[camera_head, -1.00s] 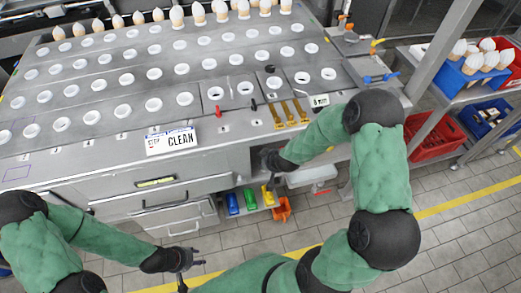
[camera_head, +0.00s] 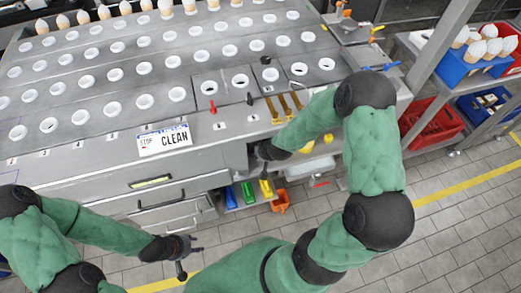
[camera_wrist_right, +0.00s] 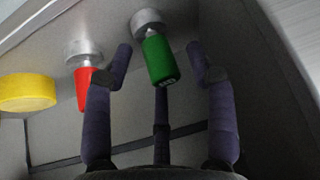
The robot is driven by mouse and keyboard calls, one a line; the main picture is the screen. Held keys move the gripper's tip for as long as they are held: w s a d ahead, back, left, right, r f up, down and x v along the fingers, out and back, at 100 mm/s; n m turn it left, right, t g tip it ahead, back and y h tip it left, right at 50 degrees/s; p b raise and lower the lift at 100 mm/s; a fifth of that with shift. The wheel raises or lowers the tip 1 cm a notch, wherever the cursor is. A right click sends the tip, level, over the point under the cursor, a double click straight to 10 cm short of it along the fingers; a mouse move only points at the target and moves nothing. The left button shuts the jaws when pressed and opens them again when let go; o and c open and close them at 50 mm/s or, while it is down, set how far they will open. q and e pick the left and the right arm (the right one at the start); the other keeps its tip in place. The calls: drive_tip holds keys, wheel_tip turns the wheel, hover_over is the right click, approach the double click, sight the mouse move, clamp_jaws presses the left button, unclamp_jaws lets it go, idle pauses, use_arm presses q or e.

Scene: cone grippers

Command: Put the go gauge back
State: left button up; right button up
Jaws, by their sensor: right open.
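In the right wrist view a green-handled gauge (camera_wrist_right: 160,59) with small, unclear lettering sits at a round metal fitting (camera_wrist_right: 148,20). My right gripper (camera_wrist_right: 159,54) is open, with one finger on each side of the green handle and visible gaps between. A red-handled piece (camera_wrist_right: 84,78) sits at a similar fitting to the left. In the head view my right gripper (camera_head: 262,153) is at the table's front edge, its fingertips mostly hidden. My left gripper (camera_head: 187,260) is open and empty, low in front of the drawers.
The table (camera_head: 105,150) has rows of round holes and a CLEAN sign (camera_head: 164,140). Blue, green, yellow and orange bins (camera_head: 280,202) stand below its edge. A shelf with a red crate (camera_head: 432,122) is at right. A yellow piece (camera_wrist_right: 27,92) shows in the right wrist view.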

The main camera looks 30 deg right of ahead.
drive_tip(key=shift+f, duration=0.15)
drive_tip(key=s+r+p, duration=0.2)
drive_tip(key=s+r, duration=0.1)
drive_tip(key=s, duration=1.1)
drive_tip(key=s+a+f+m+g+y, duration=0.1)
drive_tip(key=a+f+g+y, duration=0.1)
drive_tip(key=a+f, duration=0.4)
drive_tip(key=s+a+f+m+g+y, duration=0.1)
drive_tip(key=a+f+g, duration=0.3)
drive_tip(key=a, duration=0.8)
wheel_tip(320, 180, down, 3)
drive_tip(key=shift+s+r+y, duration=0.2)
drive_tip(key=shift+s+y, duration=0.3)
drive_tip(key=shift+y, duration=0.1)
drive_tip(key=shift+d, duration=0.1)
